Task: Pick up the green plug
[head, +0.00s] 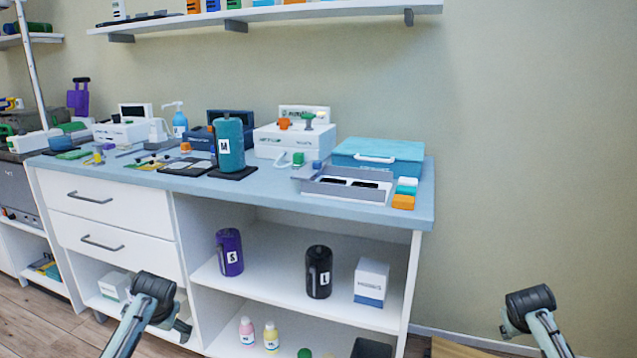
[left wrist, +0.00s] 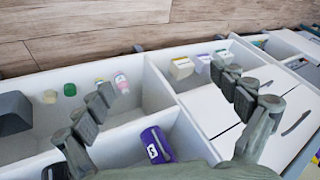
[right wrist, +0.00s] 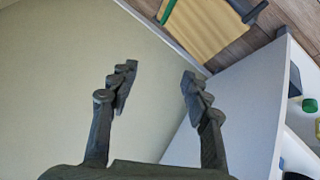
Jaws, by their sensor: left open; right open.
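A small green block that looks like a plug (head: 298,159) sits on the blue counter in front of the white device (head: 295,141), beside a white curved cable. Another green piece (head: 308,115) stands on top of that device, next to an orange one (head: 284,123). From this distance I cannot tell for certain which is the plug. My left gripper (left wrist: 168,105) is open and empty, low in front of the cabinet, well apart from both. My right gripper (right wrist: 155,90) is open and empty, right of the cabinet. Neither wrist view shows the green pieces.
A grey tray (head: 345,190) and a blue case (head: 378,156) stand right of the green block. A tall teal bottle (head: 230,146) stands to its left. Open shelves below hold a purple bottle (head: 229,252) and a black one (head: 318,272). A wall shelf (head: 270,14) hangs above.

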